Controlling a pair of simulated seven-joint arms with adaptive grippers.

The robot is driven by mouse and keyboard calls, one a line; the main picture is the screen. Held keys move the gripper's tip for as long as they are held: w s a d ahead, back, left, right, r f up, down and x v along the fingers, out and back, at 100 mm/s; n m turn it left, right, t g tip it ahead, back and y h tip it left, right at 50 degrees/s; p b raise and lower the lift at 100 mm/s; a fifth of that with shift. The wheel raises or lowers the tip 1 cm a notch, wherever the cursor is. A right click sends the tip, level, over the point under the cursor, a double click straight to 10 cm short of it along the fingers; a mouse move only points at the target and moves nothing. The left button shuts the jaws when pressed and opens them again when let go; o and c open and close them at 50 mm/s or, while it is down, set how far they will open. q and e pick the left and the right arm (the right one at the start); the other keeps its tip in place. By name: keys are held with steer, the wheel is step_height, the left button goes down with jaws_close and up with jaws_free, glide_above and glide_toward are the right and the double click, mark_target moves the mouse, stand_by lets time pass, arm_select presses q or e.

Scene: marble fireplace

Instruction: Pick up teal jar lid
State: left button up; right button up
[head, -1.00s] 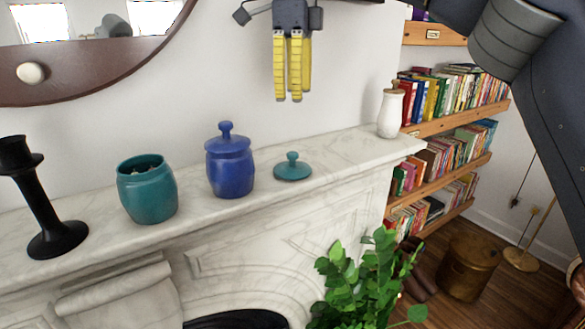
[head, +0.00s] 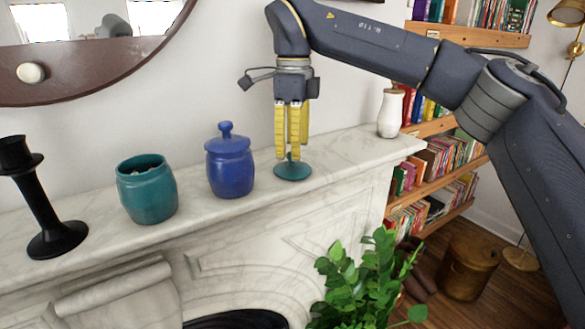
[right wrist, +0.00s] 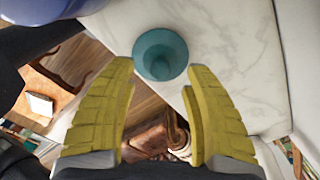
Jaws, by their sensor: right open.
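The teal jar lid (head: 292,171) lies on the marble mantel, to the right of the blue lidded jar (head: 230,165). The teal jar (head: 147,190) stands open on the left, with something pale inside. My right gripper (head: 290,157) points down just above the lid, its yellow fingers overlapping the lid's knob in the head view. In the right wrist view the lid (right wrist: 160,54) shows beyond the two spread fingertips (right wrist: 158,72), with nothing held between them. The knob's exact place between the fingers is hard to tell. My left gripper is not in view.
A black candlestick (head: 42,205) stands at the mantel's left, and a white vase (head: 390,113) at its right end. The blue jar is close to the left of my right gripper. A leafy plant (head: 365,280) rises below the mantel's front edge.

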mark_target(293, 163)
steer(key=shift+f, duration=1.85)
jaws_close()
